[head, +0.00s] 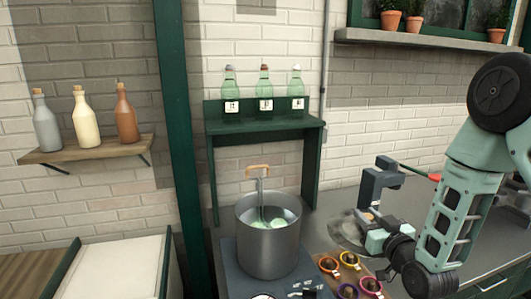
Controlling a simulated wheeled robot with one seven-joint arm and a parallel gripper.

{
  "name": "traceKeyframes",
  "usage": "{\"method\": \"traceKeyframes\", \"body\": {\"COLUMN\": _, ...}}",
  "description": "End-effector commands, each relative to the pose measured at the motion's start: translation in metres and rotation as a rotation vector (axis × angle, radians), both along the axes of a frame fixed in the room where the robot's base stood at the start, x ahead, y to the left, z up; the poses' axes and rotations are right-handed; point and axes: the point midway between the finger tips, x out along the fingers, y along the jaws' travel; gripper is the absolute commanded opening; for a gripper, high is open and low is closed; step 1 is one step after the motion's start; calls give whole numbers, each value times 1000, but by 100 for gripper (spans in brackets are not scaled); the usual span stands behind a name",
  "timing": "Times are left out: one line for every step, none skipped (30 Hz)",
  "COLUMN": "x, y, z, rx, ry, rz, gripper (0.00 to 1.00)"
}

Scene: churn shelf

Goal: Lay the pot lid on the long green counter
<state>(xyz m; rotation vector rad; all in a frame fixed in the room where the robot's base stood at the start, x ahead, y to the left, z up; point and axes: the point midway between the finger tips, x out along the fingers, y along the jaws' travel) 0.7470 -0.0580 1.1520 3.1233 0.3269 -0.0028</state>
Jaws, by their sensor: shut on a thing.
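The pot lid (346,232) looks like a clear, greyish disc with a small knob, held tilted to the right of the steel pot. My gripper (369,219) is shut on the lid near its knob; the fingertips are small and partly hidden. The steel pot (268,250) stands uncovered, with liquid, pale green pieces and a wooden-handled utensil in it. A long grey-topped counter (420,200) with a dark green front at the lower right runs along the wall behind my arm; it may be the green counter, but I cannot be sure.
Several colourful rings or cups (348,262) sit on a board right of the pot. A green stand (265,125) with three bottles rises behind the pot. A wooden shelf (85,150) with three bottles hangs left. A green post (177,120) stands between.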

Motion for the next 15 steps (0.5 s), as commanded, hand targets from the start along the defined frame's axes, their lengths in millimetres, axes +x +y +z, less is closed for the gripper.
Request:
{"method": "traceKeyframes", "body": {"x": 3, "y": -14, "z": -6, "rx": 0, "ry": -1, "rz": -46, "gripper": 0}}
{"method": "traceKeyframes", "body": {"x": 5, "y": -21, "z": -10, "rx": 0, "ry": -1, "rz": -69, "gripper": 0}}
{"method": "traceKeyframes", "body": {"x": 6, "y": -30, "z": -14, "rx": 0, "ry": -1, "rz": -99, "gripper": 0}}
{"method": "traceKeyframes", "body": {"x": 8, "y": -37, "z": -17, "rx": 0, "ry": -1, "rz": -123, "gripper": 0}}
{"method": "traceKeyframes", "body": {"x": 9, "y": -44, "z": -20, "rx": 0, "ry": -1, "rz": -145, "gripper": 0}}
{"method": "traceKeyframes", "body": {"x": 11, "y": -52, "z": -23, "rx": 0, "ry": -3, "rz": -173, "gripper": 0}}
{"method": "traceKeyframes", "body": {"x": 13, "y": -58, "z": -26, "rx": 0, "ry": -2, "rz": -194, "gripper": 0}}
{"method": "traceKeyframes", "body": {"x": 13, "y": -64, "z": -29, "rx": 0, "ry": -1, "rz": -216, "gripper": 0}}
{"method": "traceKeyframes", "body": {"x": 13, "y": -62, "z": -29, "rx": -1, "ry": -1, "rz": -212, "gripper": 0}}
{"method": "traceKeyframes", "body": {"x": 13, "y": -61, "z": -29, "rx": -3, "ry": 0, "rz": -209, "gripper": 0}}
{"method": "traceKeyframes", "body": {"x": 13, "y": -61, "z": -30, "rx": -3, "ry": 1, "rz": -208, "gripper": 0}}
{"method": "traceKeyframes", "body": {"x": 13, "y": -61, "z": -30, "rx": -2, "ry": 2, "rz": -208, "gripper": 0}}
{"method": "traceKeyframes", "body": {"x": 13, "y": -61, "z": -31, "rx": -3, "ry": 3, "rz": -208, "gripper": 0}}
{"method": "traceKeyframes", "body": {"x": 13, "y": -61, "z": -31, "rx": -2, "ry": 4, "rz": -207, "gripper": 0}}
{"method": "traceKeyframes", "body": {"x": 13, "y": -61, "z": -31, "rx": -3, "ry": 4, "rz": -207, "gripper": 0}}
